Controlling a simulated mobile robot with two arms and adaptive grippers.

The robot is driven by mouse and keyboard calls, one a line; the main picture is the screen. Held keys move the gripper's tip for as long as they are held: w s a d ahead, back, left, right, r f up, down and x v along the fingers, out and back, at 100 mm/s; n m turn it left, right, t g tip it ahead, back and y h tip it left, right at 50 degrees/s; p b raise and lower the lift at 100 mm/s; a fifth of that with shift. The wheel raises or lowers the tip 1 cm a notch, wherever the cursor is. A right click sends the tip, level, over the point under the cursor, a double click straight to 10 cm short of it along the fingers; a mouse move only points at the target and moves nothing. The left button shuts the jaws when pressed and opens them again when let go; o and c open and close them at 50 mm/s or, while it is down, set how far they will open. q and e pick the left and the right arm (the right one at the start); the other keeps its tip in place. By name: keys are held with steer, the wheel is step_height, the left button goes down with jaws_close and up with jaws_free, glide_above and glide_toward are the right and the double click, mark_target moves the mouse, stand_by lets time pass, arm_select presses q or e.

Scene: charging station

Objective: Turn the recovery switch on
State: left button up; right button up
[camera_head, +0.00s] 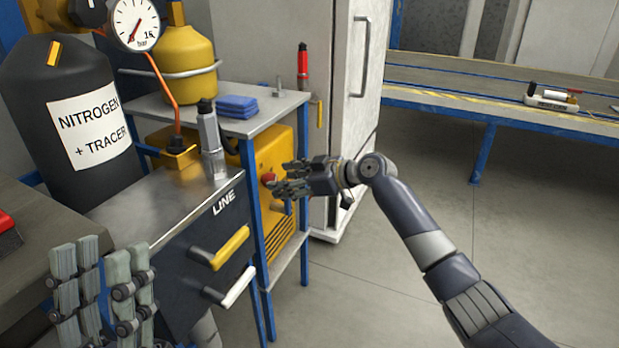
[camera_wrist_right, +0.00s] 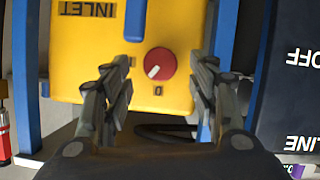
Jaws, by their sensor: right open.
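The recovery switch is a round red knob (camera_wrist_right: 160,63) with a white pointer mark on the yellow machine (camera_wrist_right: 95,50). In the right wrist view the pointer sits near the "0" label. The knob also shows in the head view (camera_head: 268,178), just left of my right fingertips. My right gripper (camera_head: 283,178) is open, with its fingers (camera_wrist_right: 160,95) on either side below the knob in the wrist picture. I cannot tell whether they touch it. My left gripper (camera_head: 102,285) is at the lower left of the head view, empty, with its fingers pointing up.
The yellow machine stands under a grey shelf (camera_head: 270,105) with blue legs. A dark LINE panel (camera_head: 215,235) with yellow and white handles stands in front of it. A black nitrogen cylinder (camera_head: 70,110) is at left, a white cabinet (camera_head: 345,100) behind. Floor at right is clear.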

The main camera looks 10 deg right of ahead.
steer(key=v, duration=0.9)
